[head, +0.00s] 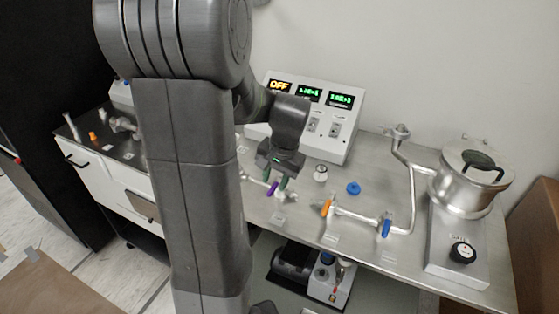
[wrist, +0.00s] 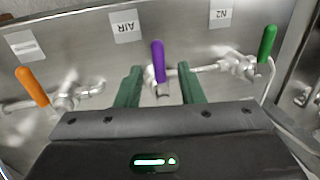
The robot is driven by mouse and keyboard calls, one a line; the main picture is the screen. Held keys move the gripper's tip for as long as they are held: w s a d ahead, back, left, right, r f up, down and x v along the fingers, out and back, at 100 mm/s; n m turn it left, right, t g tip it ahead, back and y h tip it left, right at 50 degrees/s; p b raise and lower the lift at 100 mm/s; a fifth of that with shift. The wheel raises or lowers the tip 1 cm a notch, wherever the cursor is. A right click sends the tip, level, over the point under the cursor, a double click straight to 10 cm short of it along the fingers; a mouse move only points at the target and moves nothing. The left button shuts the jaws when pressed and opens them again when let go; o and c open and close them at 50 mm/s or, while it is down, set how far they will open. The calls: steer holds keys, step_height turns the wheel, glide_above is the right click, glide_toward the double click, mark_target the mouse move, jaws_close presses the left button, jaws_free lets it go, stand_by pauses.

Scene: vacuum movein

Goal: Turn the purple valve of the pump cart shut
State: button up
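The purple valve handle (wrist: 158,62) stands in the middle of the wrist view, on a metal pipe fitting (wrist: 163,88). My gripper (wrist: 160,84) is open, with its two green fingers apart on either side of the purple valve. The handle's tip reaches past the fingertips, and I see a gap on each side. In the head view the purple handle (head: 272,188) shows just below my gripper (head: 276,178), over the steel bench of the pump cart (head: 315,205). Part of the pipe is hidden behind my gripper.
An orange valve handle (wrist: 32,86) and a green one (wrist: 267,43) flank the purple one. To the right in the head view are a blue handle (head: 386,225), a steel pot (head: 466,182) and a black knob (head: 462,252). A display panel (head: 310,105) stands behind.

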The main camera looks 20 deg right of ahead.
step_height(320, 180, up, 12)
steer(key=s+d, duration=0.1)
steer(key=s, duration=0.1)
steer(key=shift+d, duration=0.25)
steer(key=shift+w, duration=0.1)
steer(key=f, duration=0.4)
steer(key=w+a+f, duration=0.1)
steer(key=f, duration=0.4)
steer(key=w+f, duration=0.1)
steer(key=f, duration=0.3)
steer(key=shift+a+f, duration=0.3)
steer(key=shift+a, duration=0.05)
steer(key=shift+s+d+r+n, duration=0.1)
steer(key=shift+n, duration=0.2)
